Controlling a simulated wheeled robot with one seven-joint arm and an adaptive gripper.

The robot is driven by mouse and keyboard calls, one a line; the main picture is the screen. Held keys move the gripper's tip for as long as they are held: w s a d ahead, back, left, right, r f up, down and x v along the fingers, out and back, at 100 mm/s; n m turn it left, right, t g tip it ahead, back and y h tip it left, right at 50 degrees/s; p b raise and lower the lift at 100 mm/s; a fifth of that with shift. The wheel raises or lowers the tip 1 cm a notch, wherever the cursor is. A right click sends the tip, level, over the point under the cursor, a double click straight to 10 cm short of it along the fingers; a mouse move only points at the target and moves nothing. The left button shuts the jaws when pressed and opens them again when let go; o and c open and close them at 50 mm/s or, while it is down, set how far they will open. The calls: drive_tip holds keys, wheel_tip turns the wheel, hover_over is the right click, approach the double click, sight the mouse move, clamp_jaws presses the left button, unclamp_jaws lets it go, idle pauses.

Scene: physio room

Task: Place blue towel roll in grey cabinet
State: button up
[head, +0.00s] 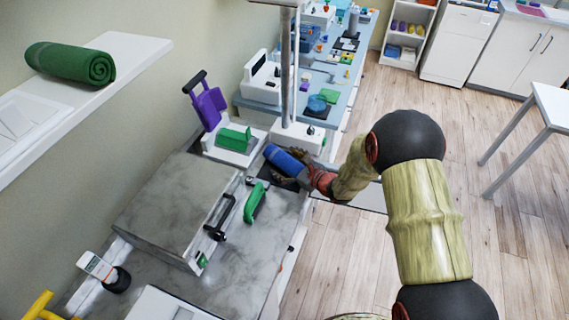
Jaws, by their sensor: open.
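A blue roll (281,159), which looks like the towel roll, lies on a dark patch of the grey marbled counter. My gripper (301,168) is open at the right end of the roll, with its fingers close to it. The fingertips are small and partly hidden, so I cannot tell whether they touch the roll. A low grey marbled box with a dark front handle, which looks like the grey cabinet (172,205), stands on the counter to the lower left of the roll. Its inside is not visible.
A green-handled object (255,201) lies between the cabinet's front and the roll. A white device with a green block (234,139) and a purple item (208,106) stand behind. A vertical pole (291,70) rises near the roll. A green towel roll (70,63) lies on the wall shelf.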

drive_tip(key=shift+c, duration=0.2)
drive_tip(key=shift+r, duration=0.1)
drive_tip(key=c, duration=1.4)
drive_tip(key=shift+o, duration=0.2)
